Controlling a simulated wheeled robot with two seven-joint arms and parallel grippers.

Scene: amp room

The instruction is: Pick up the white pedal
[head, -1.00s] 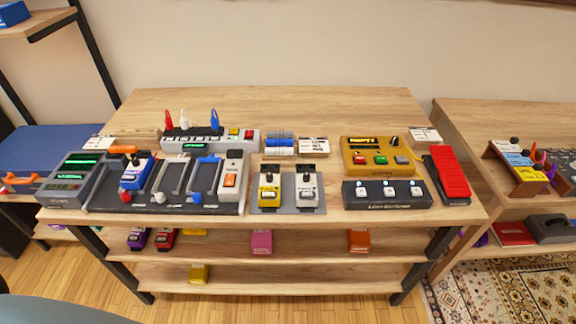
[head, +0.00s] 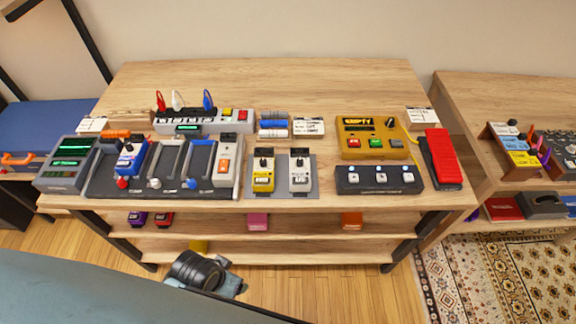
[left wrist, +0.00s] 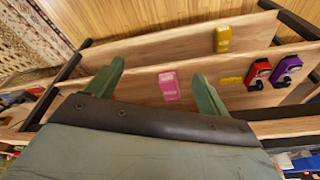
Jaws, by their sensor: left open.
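The white pedal (head: 300,172) stands upright on a small grey board (head: 283,191) on the table top in the head view, just right of a yellow pedal (head: 263,173). The left wrist view does not show the white pedal. My left gripper (left wrist: 158,80) is open, with its two green fingers apart and nothing held. In the head view, part of my left arm is low in front of the table, below and left of the white pedal. My right gripper is in neither view.
A long pedal board with a blue pedal (head: 130,158) is at left. A dark three-switch unit (head: 378,180) and red pedal (head: 442,157) are at right. Lower shelves hold a pink pedal (left wrist: 169,86), a red one (left wrist: 259,73) and others. The table's back strip is clear.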

